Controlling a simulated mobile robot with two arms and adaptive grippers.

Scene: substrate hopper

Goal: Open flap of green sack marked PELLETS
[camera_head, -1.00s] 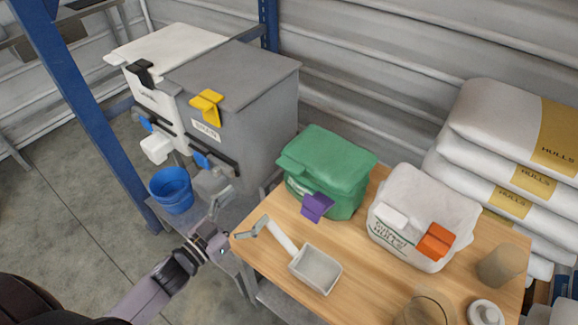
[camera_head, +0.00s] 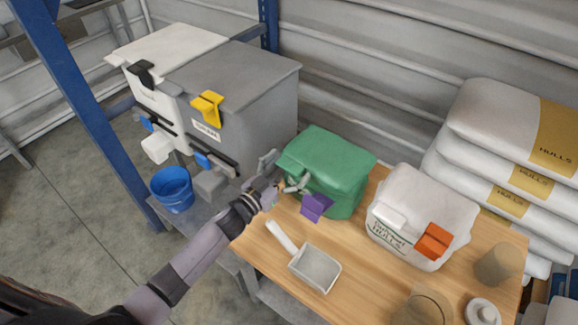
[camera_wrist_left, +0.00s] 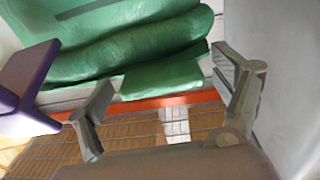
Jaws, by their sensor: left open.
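The green sack (camera_head: 338,178) stands on the wooden table with its top folded over. A purple tab (camera_head: 316,207) sits on its front; no PELLETS marking is readable. In the left wrist view the sack's folded green fabric (camera_wrist_left: 150,50) fills the upper part, and the purple tab (camera_wrist_left: 28,88) is at the left. My left gripper (camera_head: 284,172) is open at the sack's left front side, beside the purple tab. In the wrist view its fingers (camera_wrist_left: 165,88) are spread, with a green edge showing between them; I cannot tell whether they touch it. My right gripper is not in view.
A white sack (camera_head: 410,190) with an orange tab stands right of the green one. A white scoop (camera_head: 315,268) lies in front. The grey hopper (camera_head: 255,100) rises close behind my left gripper. A blue bucket (camera_head: 172,190) and stacked HULLS sacks (camera_head: 490,125) flank the table.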

